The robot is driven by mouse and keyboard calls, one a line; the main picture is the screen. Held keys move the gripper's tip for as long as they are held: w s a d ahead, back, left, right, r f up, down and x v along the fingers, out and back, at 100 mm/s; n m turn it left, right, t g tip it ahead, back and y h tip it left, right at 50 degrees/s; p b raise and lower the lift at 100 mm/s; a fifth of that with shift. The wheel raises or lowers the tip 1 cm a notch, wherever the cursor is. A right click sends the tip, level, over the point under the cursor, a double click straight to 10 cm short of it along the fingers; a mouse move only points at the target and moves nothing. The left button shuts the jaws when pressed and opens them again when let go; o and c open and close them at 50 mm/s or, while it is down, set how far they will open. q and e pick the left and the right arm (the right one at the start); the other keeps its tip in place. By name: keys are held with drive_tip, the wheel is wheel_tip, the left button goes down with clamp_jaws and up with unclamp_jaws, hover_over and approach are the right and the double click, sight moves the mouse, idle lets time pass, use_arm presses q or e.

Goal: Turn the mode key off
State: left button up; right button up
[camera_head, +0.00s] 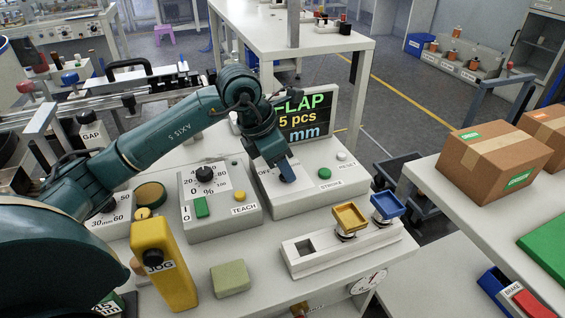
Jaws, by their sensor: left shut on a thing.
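My left arm comes in from the left, and its gripper (287,176) points down onto the top of a light grey control box (283,203). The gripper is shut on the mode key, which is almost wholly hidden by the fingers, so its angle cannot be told. A partly covered label starting with "OF" (264,172) shows just left of the fingers. A screen (308,117) behind the box reads "LAP", "5 pcs" and "mm", partly covered by my wrist. My right gripper is not in view.
On the same box are a green button (325,173) and a white RESET button (342,156). The TEACH box (222,222) stands to the left. In front are a yellow JOG pendant (163,265), a greenish block (230,278) and a white holder (305,265) with yellow and blue trays.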

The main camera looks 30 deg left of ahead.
use_arm(q)
drive_tip(key=shift+n, duration=0.5)
drive_tip(key=n+y+b, duration=0.1)
drive_tip(key=n, duration=0.1)
drive_tip(key=shift+d+n+t, duration=0.15)
drive_tip(key=shift+n+t, duration=0.25)
drive_tip(key=shift+n+y, duration=0.6)
drive_tip(key=shift+n, duration=0.6)
drive_tip(key=shift+d+n+y+b, duration=0.1)
drive_tip(key=shift+n+y+b, duration=0.35)
drive_tip(key=shift+n, duration=0.75)
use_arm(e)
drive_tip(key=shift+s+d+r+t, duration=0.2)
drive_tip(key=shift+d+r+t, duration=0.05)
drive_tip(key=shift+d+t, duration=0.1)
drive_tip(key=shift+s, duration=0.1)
use_arm(q)
drive_tip(key=o, duration=1)
